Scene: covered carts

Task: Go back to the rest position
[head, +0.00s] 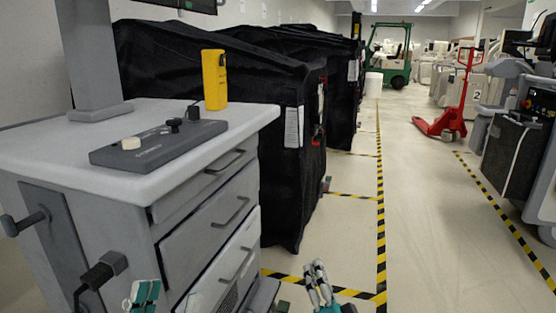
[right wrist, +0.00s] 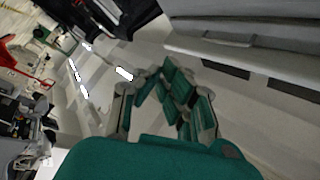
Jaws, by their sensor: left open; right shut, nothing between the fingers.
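My left gripper (head: 142,296) shows at the bottom edge of the head view, in front of the grey drawer cabinet (head: 200,225). Only its fingertips are in view, and it is open and empty. My right gripper (head: 318,283) is at the bottom centre of the head view, over the floor to the right of the cabinet. Its fingers are together with nothing between them. In the right wrist view, the green and grey fingers of the right gripper (right wrist: 160,92) also show empty.
A yellow device (head: 214,80) and a grey control panel (head: 158,146) sit on the cabinet top. Black covered carts (head: 225,68) stand behind it. A clear aisle with striped floor tape (head: 380,200) runs to a red pallet jack (head: 440,125) and a green forklift (head: 388,68).

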